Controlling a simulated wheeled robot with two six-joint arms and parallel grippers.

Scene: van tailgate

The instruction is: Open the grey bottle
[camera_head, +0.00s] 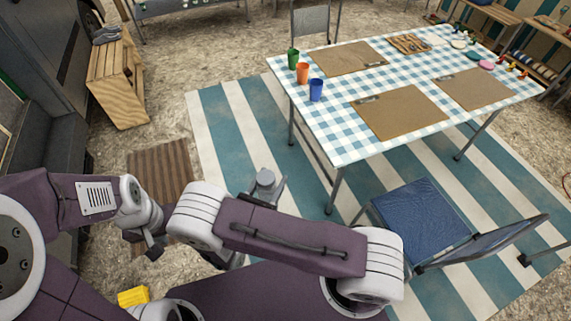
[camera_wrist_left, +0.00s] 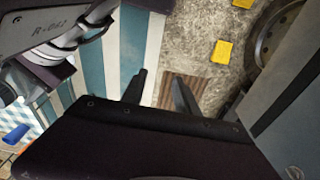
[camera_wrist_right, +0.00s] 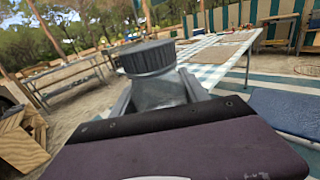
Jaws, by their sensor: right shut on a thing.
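The grey bottle (camera_wrist_right: 158,93) fills the middle of the right wrist view, with a dark ribbed cap (camera_wrist_right: 148,58) on top. My right gripper (camera_wrist_right: 157,100) is shut on its body, one finger on each side. In the head view the bottle (camera_head: 265,178) shows small above my right forearm, beside the fingers of my right gripper (camera_head: 265,190). My left gripper (camera_wrist_left: 158,82) is open and empty in the left wrist view, its two dark fingers apart. In the head view my left gripper (camera_head: 155,245) hangs at lower left, apart from the bottle.
A checked table (camera_head: 330,130) with cups and brown mats stands at the back right. A blue chair (camera_head: 420,212) is at the right. A wooden crate (camera_head: 117,85) stands at the left. Yellow blocks (camera_wrist_left: 222,51) and a brown mat (camera_head: 160,170) lie on the ground.

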